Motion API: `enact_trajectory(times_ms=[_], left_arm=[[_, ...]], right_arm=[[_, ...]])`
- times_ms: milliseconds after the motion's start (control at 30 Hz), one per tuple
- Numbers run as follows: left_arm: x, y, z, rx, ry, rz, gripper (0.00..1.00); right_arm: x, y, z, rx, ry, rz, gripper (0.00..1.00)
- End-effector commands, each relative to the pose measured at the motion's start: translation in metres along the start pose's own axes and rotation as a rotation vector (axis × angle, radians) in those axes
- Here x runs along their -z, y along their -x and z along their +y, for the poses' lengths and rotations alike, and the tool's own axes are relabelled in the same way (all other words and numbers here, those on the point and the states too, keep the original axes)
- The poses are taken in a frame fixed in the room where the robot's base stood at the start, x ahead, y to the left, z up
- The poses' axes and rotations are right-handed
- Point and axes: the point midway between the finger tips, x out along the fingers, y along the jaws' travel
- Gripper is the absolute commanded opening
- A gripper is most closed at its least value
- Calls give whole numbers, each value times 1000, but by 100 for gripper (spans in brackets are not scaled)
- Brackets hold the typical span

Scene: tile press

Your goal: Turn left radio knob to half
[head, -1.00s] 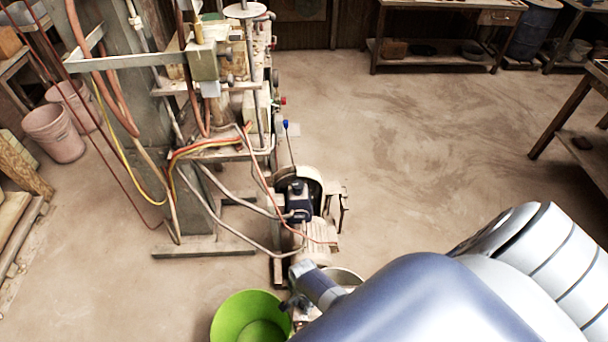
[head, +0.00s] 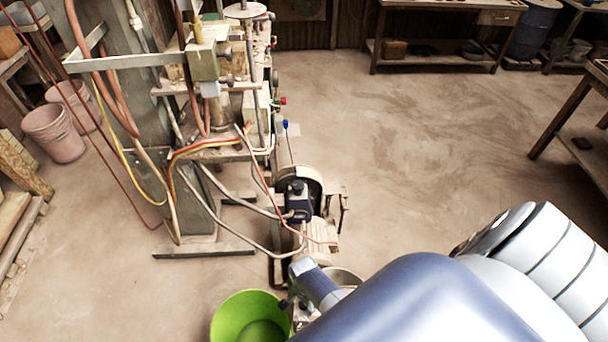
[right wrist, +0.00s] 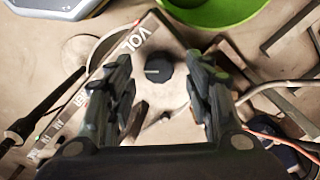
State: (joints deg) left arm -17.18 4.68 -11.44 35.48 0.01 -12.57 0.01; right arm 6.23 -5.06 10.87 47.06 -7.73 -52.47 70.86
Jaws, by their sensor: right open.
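In the right wrist view, a dark round knob (right wrist: 158,69) sits on a pale panel beside a brown strip (right wrist: 128,41) lettered "VOL". More lettering and a small green light show at the strip's lower left end. My right gripper (right wrist: 158,60) is open, with one finger on each side of the knob in this view. I cannot tell whether the fingers touch it. In the head view, my right gripper (head: 296,304) is small and partly hidden, and my arm covers the area around it. The radio cannot be made out there. My left gripper is not in view.
A green basin (head: 246,318) stands beside my right gripper; it also shows in the right wrist view (right wrist: 215,10). A motor with a dark blue part (head: 298,205) and a press with hoses (head: 200,130) stand beyond. Open floor (head: 420,130) lies to the right.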

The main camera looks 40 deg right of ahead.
Motion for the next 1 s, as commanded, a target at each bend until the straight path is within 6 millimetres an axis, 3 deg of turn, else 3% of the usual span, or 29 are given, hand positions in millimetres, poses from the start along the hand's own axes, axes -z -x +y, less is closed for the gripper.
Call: enact_trajectory(times_ms=[700,1000], left_arm=[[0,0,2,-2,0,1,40],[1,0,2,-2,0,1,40]], right_arm=[[0,90,1,0,-1,0,48],[0,105,2,-2,-1,-1,48]])
